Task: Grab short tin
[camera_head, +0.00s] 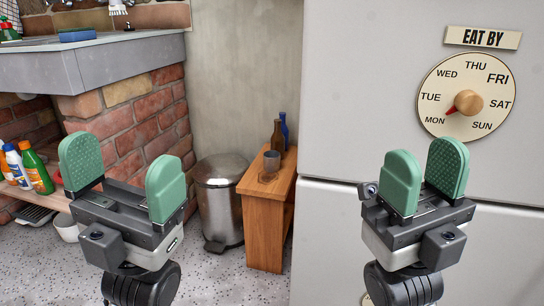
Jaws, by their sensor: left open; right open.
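A small grey cylinder (271,161), which looks like the short tin, stands upright on a narrow wooden stand (264,222) near the middle of the head view. It is too small to make out any label. My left gripper (123,170) is open and empty at the left, in front of the brick plinth and well apart from the stand. My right gripper (424,168) is open and empty at the right, in front of the white fridge. Neither gripper touches anything.
A brown bottle (277,138) and a blue bottle (284,127) stand behind the cylinder. A steel pedal bin (220,205) is left of the stand. The fridge (340,90) closes off the right side. The brick plinth (140,125) and counter are left. Speckled floor lies in front.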

